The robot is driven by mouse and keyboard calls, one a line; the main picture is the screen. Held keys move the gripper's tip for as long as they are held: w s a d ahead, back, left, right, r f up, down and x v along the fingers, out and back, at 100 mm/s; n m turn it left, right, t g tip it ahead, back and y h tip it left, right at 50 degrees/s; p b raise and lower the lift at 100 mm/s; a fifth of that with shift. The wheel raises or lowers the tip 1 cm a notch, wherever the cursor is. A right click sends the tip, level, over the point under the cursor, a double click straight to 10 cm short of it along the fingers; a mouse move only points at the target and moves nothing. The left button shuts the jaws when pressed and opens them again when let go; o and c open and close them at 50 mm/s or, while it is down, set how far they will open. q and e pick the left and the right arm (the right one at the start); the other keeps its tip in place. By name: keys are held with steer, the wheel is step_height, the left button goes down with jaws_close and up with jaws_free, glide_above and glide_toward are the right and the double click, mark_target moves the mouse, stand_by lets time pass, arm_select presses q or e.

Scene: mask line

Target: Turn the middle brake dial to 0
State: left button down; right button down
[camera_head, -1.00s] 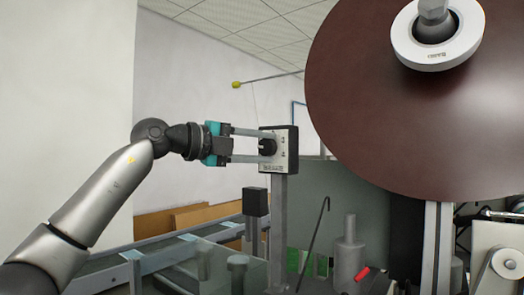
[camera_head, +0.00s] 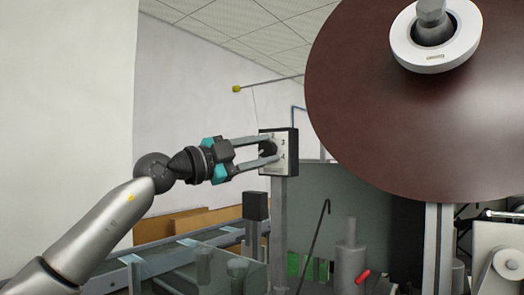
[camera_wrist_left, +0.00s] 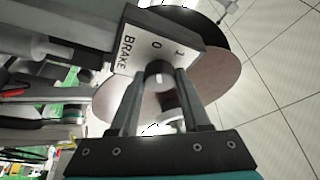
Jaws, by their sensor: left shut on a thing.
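The brake dial (camera_head: 268,149) is a dark round knob on the pale face of a small box (camera_head: 284,166) on a grey post. My left gripper (camera_head: 268,149) reaches it from the left, with its fingers on either side of the knob and shut on it. In the left wrist view the dial (camera_wrist_left: 158,72) sits between the two fingertips. The dial's exact pointer setting is hard to tell. My right gripper is not in view.
A large dark red disc (camera_head: 390,110) with a white hub fills the upper right, close to the box. A thin rod with a yellow tip (camera_head: 236,89) juts out above the gripper. Below are a rail (camera_head: 165,250), a smaller dark box (camera_head: 255,205) and a grey cylinder (camera_head: 350,255).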

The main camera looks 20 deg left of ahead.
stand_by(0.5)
arm_select(q)
steer(key=shift+c, duration=1.9)
jaws_free()
steer(key=shift+a, duration=0.1)
steer(key=b+v, duration=0.4)
steer(key=v, duration=1.1)
steer(key=shift+s+b, duration=0.15)
steer(key=shift+b, duration=0.25)
steer(key=shift+f, duration=0.1)
